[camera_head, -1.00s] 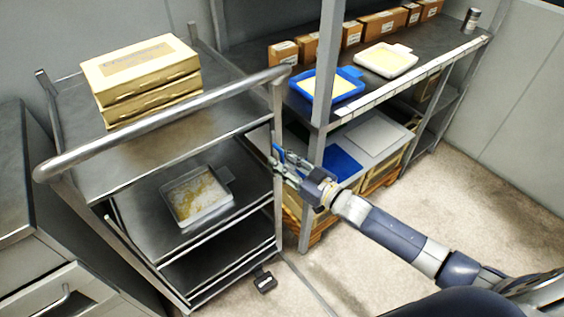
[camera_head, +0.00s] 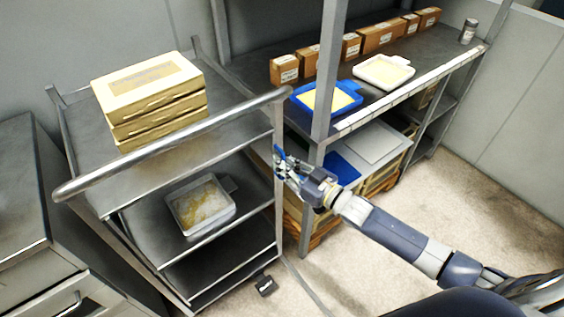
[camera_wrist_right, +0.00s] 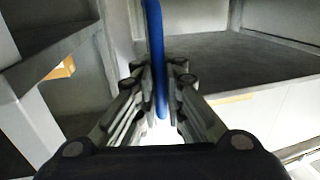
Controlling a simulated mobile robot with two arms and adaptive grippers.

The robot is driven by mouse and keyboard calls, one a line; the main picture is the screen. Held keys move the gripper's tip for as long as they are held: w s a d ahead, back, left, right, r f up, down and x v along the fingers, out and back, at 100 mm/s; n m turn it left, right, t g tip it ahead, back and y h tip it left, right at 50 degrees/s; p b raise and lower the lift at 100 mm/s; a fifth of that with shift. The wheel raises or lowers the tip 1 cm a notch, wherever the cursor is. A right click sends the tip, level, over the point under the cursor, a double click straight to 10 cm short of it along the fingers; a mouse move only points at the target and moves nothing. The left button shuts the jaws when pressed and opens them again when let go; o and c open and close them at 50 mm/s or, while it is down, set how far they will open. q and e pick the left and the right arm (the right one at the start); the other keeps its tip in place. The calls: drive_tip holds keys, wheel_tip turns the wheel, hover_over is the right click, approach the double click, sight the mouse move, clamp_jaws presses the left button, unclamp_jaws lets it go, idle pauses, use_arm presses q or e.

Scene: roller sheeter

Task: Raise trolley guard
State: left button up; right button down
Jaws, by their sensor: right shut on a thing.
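The metal trolley (camera_head: 165,180) stands at left in the head view, with a tubular rail (camera_head: 170,146) across its near side above the top deck. My right gripper (camera_head: 279,170) is at the trolley's right front post, below the rail's right end. It is shut on a thin blue bar (camera_head: 279,152). In the right wrist view, the blue bar (camera_wrist_right: 157,50) runs upright between the fingers of the right gripper (camera_wrist_right: 157,78). Which part the blue bar belongs to is hard to tell. My left gripper is not in view.
Stacked cream boxes (camera_head: 150,98) sit on the trolley's top deck, a dirty tray (camera_head: 202,204) on its middle shelf. Shelving (camera_head: 348,128) with trays and cartons stands behind my right arm. A black pedal (camera_head: 265,285) is on the floor. Open floor lies right.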

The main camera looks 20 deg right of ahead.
drive_tip(key=shift+r, duration=0.3)
drive_tip(key=c, duration=1.7)
unclamp_jaws()
drive_tip(key=shift+s+d, duration=0.1)
drive_tip(key=shift+s, duration=0.05)
drive_tip(key=shift+f, duration=0.1)
drive_tip(key=v, duration=1.2)
